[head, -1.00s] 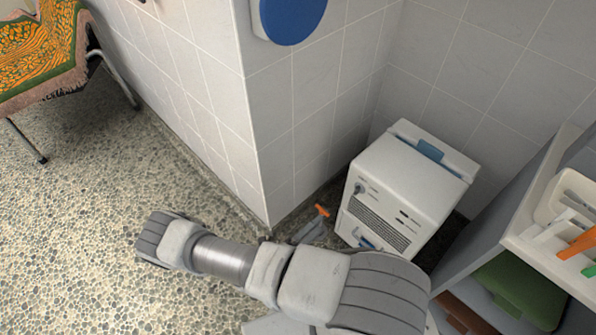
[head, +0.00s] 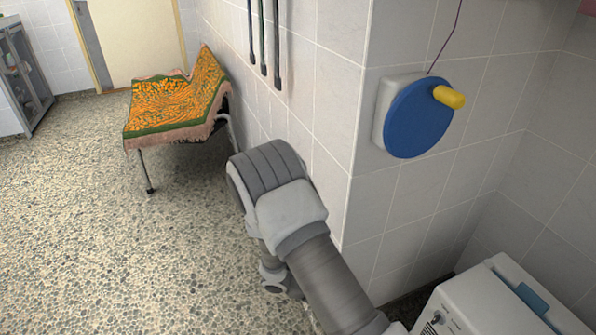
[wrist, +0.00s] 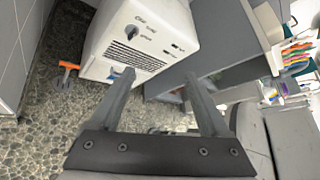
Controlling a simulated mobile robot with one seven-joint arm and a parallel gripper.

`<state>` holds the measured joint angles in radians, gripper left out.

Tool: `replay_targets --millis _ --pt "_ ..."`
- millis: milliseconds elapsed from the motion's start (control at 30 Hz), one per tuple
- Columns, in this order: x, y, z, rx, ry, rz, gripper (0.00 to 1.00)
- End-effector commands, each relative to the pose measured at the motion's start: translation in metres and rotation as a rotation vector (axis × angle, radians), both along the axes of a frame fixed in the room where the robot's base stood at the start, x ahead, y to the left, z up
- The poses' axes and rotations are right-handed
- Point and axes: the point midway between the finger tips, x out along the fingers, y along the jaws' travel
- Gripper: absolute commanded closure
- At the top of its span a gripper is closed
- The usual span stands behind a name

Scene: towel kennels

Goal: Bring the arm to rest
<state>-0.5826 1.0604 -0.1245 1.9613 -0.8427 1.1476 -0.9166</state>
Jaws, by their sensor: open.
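My arm (head: 290,210) reaches across the lower middle of the head view, close to the tiled wall corner. My gripper does not show in the head view. In the wrist view my gripper (wrist: 158,78) is open, its two fingers spread apart with nothing held between them. Beyond the fingers stands a white box-shaped appliance (wrist: 150,38) with a dark knob and a vent grille. I cannot tell how far the fingertips are from it.
The appliance top (head: 490,300) shows at lower right. A blue disc with a yellow handle (head: 418,115) juts from the wall. A towel-covered bench (head: 178,105) stands at left. An orange-handled tool (wrist: 68,68) is on the floor. The pebbled floor (head: 90,250) at left is clear.

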Motion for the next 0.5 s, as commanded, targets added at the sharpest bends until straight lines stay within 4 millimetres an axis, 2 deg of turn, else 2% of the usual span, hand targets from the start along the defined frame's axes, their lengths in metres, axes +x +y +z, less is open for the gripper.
replay_targets --millis 33,500 --pt "0.002 0.002 0.016 0.036 -0.062 -0.055 0.20" --pt "-0.007 0.009 0.130 0.317 -0.577 -0.565 0.20"
